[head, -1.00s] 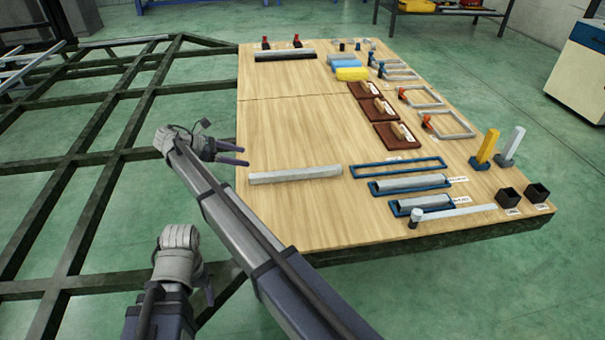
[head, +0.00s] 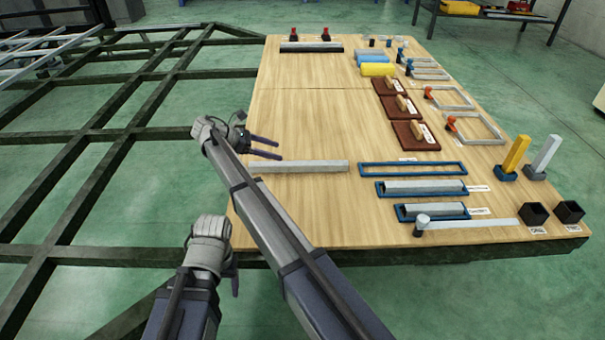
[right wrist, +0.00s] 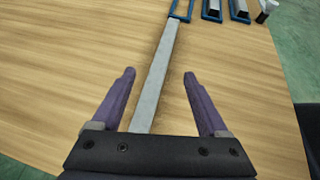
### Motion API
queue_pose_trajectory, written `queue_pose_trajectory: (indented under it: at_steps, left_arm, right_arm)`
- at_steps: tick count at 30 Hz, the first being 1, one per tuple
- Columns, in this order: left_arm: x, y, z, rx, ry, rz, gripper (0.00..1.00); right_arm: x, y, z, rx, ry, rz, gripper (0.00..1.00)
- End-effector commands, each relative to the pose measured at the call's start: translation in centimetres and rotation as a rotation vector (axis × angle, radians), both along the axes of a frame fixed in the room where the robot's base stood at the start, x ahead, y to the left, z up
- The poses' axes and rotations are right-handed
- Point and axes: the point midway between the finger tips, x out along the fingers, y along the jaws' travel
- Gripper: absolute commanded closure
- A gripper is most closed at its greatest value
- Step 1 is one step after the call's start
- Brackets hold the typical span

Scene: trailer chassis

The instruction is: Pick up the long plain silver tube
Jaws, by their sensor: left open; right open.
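A long plain silver tube (head: 312,166) lies crosswise on the wooden table, just left of an empty blue frame. My right gripper (head: 280,149) is open above the table by the tube's left end. In the right wrist view the tube (right wrist: 161,70) runs lengthwise between the two spread fingers (right wrist: 160,85), below them, with clear gaps at both sides. The wrist mount hides its near end. My left gripper (head: 235,278) is open and empty, low at the table's near left corner; its fingers are partly hidden.
The empty blue frame (head: 412,163) and two blue trays holding silver tubes (head: 424,186) lie to the right. Brown boards (head: 408,107), clamps and black cups (head: 534,213) stand further right. A dark metal frame (head: 110,148) lies left of the table. The table's left middle is clear.

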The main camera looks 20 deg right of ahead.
Motion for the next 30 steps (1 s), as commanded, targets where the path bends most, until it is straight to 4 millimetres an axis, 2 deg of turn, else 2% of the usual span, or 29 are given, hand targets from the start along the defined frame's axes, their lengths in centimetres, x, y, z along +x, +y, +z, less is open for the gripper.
queue_pose_trajectory:
  at_steps: [1, 7, 15, 22, 30]
  left_arm:
    - [0.0, 0.0, -1.2, 0.0, 0.0, 0.001, 0.33]
    - [0.0, 0.0, -3.2, 0.0, -0.001, 0.005, 0.33]
    - [0.0, 0.0, -3.4, 0.0, -0.002, 0.006, 0.33]
    - [0.0, 0.0, -4.6, -0.001, -0.003, 0.006, 0.33]
    - [0.0, 0.0, -4.8, -0.001, -0.003, 0.006, 0.33]
  right_arm:
    - [0.0, 0.0, -1.2, 0.0, 0.0, 0.0, 0.23]
    - [0.0, 0.0, -3.2, 0.0, 0.0, 0.0, 0.23]
    - [0.0, -0.2, -3.4, 0.0, 0.0, 0.0, 0.23]
    - [-0.3, -2.0, -4.6, 0.0, 0.0, -0.002, 0.23]
    - [-0.3, -2.9, -4.8, 0.0, 0.0, -0.001, 0.23]
